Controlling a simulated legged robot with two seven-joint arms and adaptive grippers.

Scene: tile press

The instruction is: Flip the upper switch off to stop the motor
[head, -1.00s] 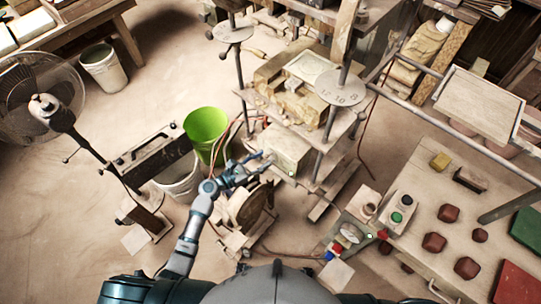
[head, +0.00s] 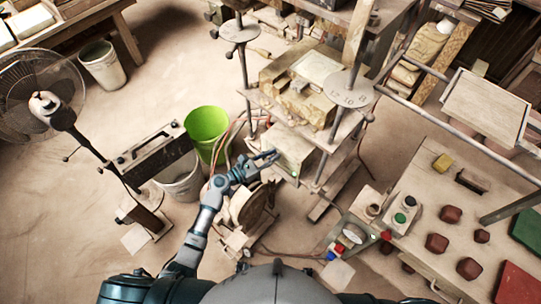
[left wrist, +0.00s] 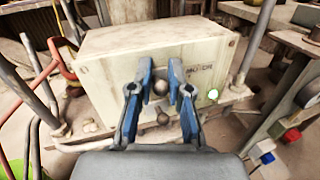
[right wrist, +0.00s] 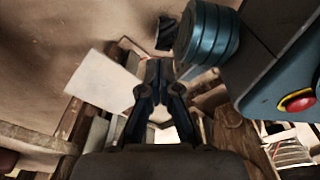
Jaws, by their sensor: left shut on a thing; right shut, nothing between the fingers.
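The pale motor box (left wrist: 110,62), marked "MOTOR", fills the middle of the left wrist view and shows under the press in the head view (head: 293,150). Its front has two ball-ended switches, the upper switch (left wrist: 160,87) and the lower switch (left wrist: 163,118). A green lamp (left wrist: 213,94) glows at its right. My left gripper (left wrist: 161,68) is at the box front, its blue fingers shut on the upper switch, above the lower one; it also shows in the head view (head: 268,157). My right gripper (right wrist: 160,66) is shut and empty, away from the box.
A green bucket (head: 207,124) and red hoses (left wrist: 66,62) lie left of the box. Press rods (left wrist: 250,48) stand at its sides. A wheel (head: 250,203) is close below my left arm. A red button (right wrist: 297,101) on a panel is right of my right gripper.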

